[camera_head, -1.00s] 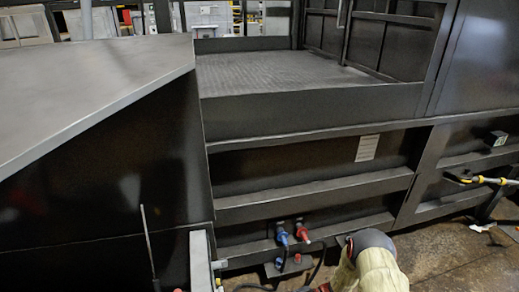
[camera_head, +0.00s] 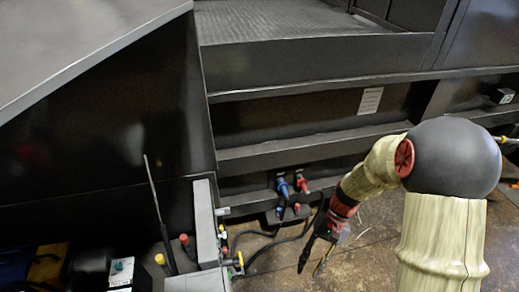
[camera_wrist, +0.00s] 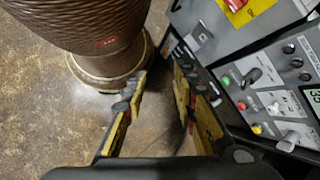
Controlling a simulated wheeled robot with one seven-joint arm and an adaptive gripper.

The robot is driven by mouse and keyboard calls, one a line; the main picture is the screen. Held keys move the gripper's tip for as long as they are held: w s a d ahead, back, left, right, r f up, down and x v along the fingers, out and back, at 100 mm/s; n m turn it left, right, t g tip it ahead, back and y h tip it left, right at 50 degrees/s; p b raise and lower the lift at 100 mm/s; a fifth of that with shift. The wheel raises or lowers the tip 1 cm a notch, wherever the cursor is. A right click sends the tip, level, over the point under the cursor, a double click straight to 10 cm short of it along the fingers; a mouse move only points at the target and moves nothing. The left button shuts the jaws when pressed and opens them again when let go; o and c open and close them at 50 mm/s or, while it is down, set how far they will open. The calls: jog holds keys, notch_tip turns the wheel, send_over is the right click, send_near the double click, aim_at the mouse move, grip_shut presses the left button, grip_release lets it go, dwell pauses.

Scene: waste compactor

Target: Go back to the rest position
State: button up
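My gripper (camera_head: 312,262) hangs at the end of my arm in the head view, low in front of the compactor's base and above the brown floor. It points down. In the wrist view the two fingers of my gripper (camera_wrist: 158,88) stand apart with nothing between them, and floor shows in the gap. The waste compactor (camera_head: 300,66) is a large dark metal machine that fills the upper part of the head view.
A blue plug (camera_head: 282,186) and a red plug (camera_head: 301,184) sit on the compactor's lower front, with black cables by my gripper. A control panel (camera_wrist: 262,92) with coloured buttons is close to the right finger in the wrist view. Floor (camera_head: 368,225) is bare beside my arm.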

jog(key=s+d+r+n+t+h, duration=0.1)
jog(key=s+r+t, duration=0.1)
jog(key=r, duration=0.7)
jog(key=s+d+r+n+t+h, duration=0.1)
jog(key=r+t, duration=0.4)
jog(key=r, duration=0.5)
jog(key=s+d+r+n+t+h, duration=0.1)
jog(key=s+r+t+h, duration=0.1)
jog(key=r, duration=0.7)
jog(key=shift+s+d+r+n+t+p, duration=0.2)
jog(key=shift+s+r+n+t+p, duration=0.2)
jog(key=shift+s+t, duration=0.5)
jog(key=shift+w+a, duration=0.15)
